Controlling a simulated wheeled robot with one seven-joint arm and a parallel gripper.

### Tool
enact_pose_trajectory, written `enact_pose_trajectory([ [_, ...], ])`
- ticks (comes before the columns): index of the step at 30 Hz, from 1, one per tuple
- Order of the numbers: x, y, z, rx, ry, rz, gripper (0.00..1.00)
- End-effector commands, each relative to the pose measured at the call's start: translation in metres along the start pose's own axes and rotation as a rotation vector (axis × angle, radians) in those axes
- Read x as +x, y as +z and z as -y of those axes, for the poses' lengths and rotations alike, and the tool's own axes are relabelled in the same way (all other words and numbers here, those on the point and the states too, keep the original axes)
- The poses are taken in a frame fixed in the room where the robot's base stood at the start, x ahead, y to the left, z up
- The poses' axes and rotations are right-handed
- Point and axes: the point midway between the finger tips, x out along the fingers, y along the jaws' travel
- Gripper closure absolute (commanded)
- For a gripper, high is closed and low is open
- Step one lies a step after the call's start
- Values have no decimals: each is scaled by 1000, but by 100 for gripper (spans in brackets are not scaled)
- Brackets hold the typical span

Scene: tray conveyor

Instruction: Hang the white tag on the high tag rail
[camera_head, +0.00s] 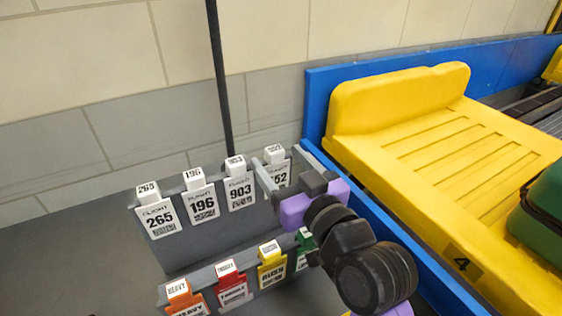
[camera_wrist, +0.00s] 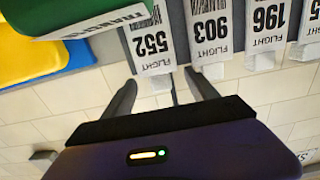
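Several white flight tags hang in a row on a grey rack (camera_head: 190,250). They are tag 265 (camera_head: 160,219), tag 196 (camera_head: 202,203), tag 903 (camera_head: 239,192) and tag 552 (camera_head: 280,176) at the right end. My gripper (camera_head: 272,168) is at tag 552. In the wrist view my gripper (camera_wrist: 160,85) is open, its fingers spread to either side of the white top block of tag 552 (camera_wrist: 152,45). I cannot tell whether they touch it. Part of tag 552 is hidden by a finger in the head view. No separate high rail is identifiable.
A lower front row holds an orange tag (camera_head: 180,291), a red tag (camera_head: 231,283), a yellow tag (camera_head: 271,264) and a green tag (camera_head: 304,242). A yellow tray (camera_head: 420,140) lies right on a blue-edged conveyor (camera_head: 316,110). A black pole (camera_head: 220,80) stands behind the rack.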

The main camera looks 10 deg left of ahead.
Motion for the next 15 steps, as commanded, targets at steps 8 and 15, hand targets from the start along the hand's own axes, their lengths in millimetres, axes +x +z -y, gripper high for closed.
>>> enact_pose_trajectory([
  [8,0,0,0,0,0,1,24],
  [15,-18,1,-1,0,2,1,24],
])
